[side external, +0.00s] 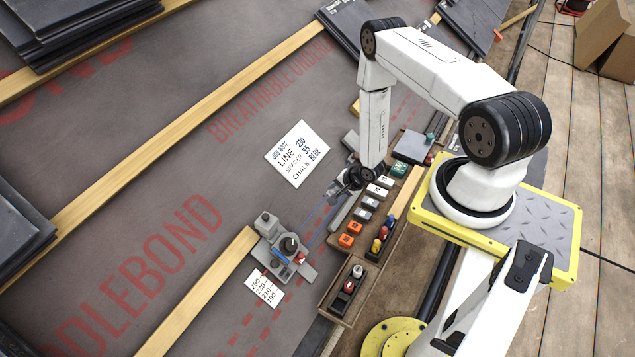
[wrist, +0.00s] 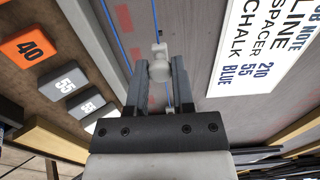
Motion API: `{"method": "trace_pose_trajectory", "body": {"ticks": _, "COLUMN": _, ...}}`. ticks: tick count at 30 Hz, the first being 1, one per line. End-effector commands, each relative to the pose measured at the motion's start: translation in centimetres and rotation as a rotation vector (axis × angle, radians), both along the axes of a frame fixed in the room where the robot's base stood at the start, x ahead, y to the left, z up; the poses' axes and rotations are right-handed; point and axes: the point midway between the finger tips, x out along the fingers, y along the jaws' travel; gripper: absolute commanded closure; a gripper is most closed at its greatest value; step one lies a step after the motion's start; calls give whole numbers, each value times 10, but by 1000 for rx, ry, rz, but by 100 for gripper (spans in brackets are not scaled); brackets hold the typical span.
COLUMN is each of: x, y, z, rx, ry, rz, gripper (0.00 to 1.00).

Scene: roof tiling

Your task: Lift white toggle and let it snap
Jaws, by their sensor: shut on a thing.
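The white toggle (wrist: 159,66) sits between the fingertips of my gripper (wrist: 158,76) in the wrist view. A blue string (wrist: 154,18) runs up from the toggle's far end. In the side view my gripper (side external: 350,180) is low over the roof membrane, between the job note and the block tray, and the toggle is too small to make out there. A second blue line (wrist: 112,30) lies to the left in the wrist view. I cannot tell how high the toggle is above the membrane.
A job note (side external: 297,153) lies left of my gripper. A tray (side external: 342,309) and a row of numbered blocks (side external: 351,228) stand on the near side. A grey fixture (side external: 285,250) sits at a batten's end beside a number card (side external: 265,288). The membrane beyond is open.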

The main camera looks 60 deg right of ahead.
Motion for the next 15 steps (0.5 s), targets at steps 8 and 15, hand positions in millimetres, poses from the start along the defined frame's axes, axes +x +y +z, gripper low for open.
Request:
{"method": "trace_pose_trajectory", "body": {"ticks": 8, "x": -1, "y": 0, "z": 2, "rx": 0, "ry": 0, "rz": 0, "gripper": 29}}
{"method": "trace_pose_trajectory", "body": {"ticks": 15, "x": -1, "y": 0, "z": 2, "rx": 1, "ry": 0, "rz": -1, "gripper": 29}}
